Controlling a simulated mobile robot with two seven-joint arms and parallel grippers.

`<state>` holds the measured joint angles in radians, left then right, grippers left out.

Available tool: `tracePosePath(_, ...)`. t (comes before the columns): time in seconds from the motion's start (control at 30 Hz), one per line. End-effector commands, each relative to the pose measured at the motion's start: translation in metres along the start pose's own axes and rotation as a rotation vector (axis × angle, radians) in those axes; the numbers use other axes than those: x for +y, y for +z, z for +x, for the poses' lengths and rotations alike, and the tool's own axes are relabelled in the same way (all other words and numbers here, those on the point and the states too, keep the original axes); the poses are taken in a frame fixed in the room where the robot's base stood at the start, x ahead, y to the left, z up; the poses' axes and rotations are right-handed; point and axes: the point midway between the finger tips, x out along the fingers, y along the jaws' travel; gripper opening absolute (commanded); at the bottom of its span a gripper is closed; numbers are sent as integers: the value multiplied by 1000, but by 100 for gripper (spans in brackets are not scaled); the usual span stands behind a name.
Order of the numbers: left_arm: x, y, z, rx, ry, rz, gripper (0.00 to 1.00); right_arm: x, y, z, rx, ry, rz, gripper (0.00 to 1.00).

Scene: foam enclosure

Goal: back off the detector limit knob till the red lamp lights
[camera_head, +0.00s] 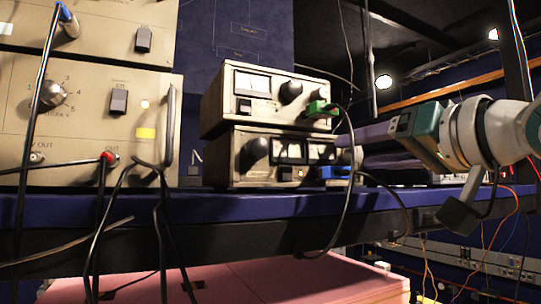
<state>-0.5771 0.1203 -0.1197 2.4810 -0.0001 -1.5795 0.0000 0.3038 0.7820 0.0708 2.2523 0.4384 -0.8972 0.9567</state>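Two stacked beige instruments carry dark knobs: one on the upper unit (291,92) and a larger one on the lower unit (255,150). A pointer knob with a numbered scale (55,93) is on the big panel at left. I cannot read which is the detector limit knob. No lit red lamp shows; a small pale-yellow lamp (145,104) is on the left panel. My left gripper is out of view.
A blue shelf (260,203) bears the instruments. Black cables (120,190) hang before the left panel, and another loops by the lower unit. A green connector (318,108), a blue one (335,172) and a red plug (108,157) stick out. Pink foam (250,280) lies below.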

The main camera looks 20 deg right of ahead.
Motion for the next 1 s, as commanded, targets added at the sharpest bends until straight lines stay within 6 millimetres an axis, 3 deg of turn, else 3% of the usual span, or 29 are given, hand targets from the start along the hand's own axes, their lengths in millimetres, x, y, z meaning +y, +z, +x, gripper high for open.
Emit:
tracePosePath(0.1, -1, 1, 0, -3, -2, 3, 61, 0, 0, 0, 0, 0, 0, 60)
tracePosePath(0.63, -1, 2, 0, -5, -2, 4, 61, 0, 0, 0, 0, 0, 0, 0)
tracePosePath(1.0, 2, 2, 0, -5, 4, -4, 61, 0, 0, 0, -1, 1, -5, 0)
